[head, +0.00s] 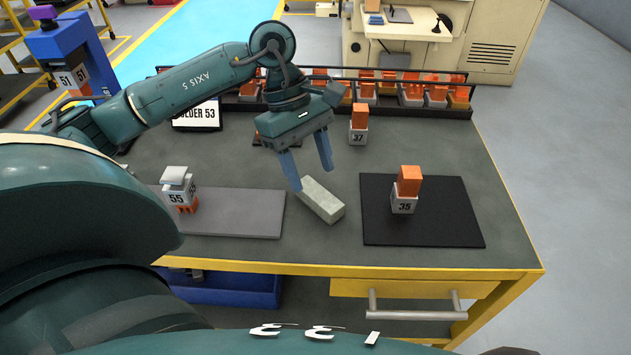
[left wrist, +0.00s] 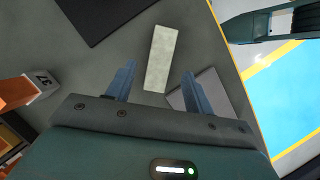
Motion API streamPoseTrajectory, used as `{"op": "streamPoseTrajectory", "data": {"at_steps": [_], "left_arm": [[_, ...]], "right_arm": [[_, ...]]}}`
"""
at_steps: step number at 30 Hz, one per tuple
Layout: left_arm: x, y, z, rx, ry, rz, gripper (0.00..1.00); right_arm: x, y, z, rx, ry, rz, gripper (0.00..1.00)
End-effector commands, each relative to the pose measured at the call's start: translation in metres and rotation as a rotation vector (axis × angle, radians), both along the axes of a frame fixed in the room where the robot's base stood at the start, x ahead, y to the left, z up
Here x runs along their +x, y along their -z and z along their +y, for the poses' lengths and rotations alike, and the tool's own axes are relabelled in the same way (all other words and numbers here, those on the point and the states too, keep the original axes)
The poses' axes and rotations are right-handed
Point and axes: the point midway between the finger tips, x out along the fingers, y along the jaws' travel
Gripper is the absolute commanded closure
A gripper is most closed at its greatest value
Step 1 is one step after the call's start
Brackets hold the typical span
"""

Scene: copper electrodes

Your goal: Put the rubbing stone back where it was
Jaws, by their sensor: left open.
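The rubbing stone (head: 321,200) is a pale grey-green rectangular block. It lies flat on the dark bench top, in the gap between a grey mat and a black mat. It also shows in the left wrist view (left wrist: 160,58), ahead of the fingers. My left gripper (head: 311,178) is open and empty, with its blue fingers above and just behind the stone in the head view. In the left wrist view the open fingers (left wrist: 158,82) stand either side of the line to the stone, apart from it. My right gripper is not in view.
The grey mat (head: 240,222) bears block 55 (head: 179,190). The black mat (head: 450,225) bears block 35 (head: 404,198) with its orange top. Block 37 (head: 358,125) stands behind. A rack (head: 455,112) of several orange electrodes lines the back edge. A sign (head: 200,117) stands at back left.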

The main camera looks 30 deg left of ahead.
Motion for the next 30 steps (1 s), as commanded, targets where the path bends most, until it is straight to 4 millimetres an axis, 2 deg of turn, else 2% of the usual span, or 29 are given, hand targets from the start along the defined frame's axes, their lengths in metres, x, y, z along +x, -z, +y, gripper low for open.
{"op": "streamPoseTrajectory", "data": {"at_steps": [1,6,12,30], "left_arm": [[0.002,-0.012,0.005,-0.001,-0.003,-0.007,0.47],[0.005,-0.044,0.018,0.000,-0.002,-0.004,0.47],[0.007,-0.067,0.027,0.000,0.000,-0.001,0.47],[0.007,-0.071,0.029,0.000,0.000,0.000,0.47]], "right_arm": [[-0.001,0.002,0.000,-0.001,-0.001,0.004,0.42],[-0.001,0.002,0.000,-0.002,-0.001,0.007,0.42],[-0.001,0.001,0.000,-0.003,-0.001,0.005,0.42],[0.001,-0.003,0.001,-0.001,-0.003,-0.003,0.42]]}}
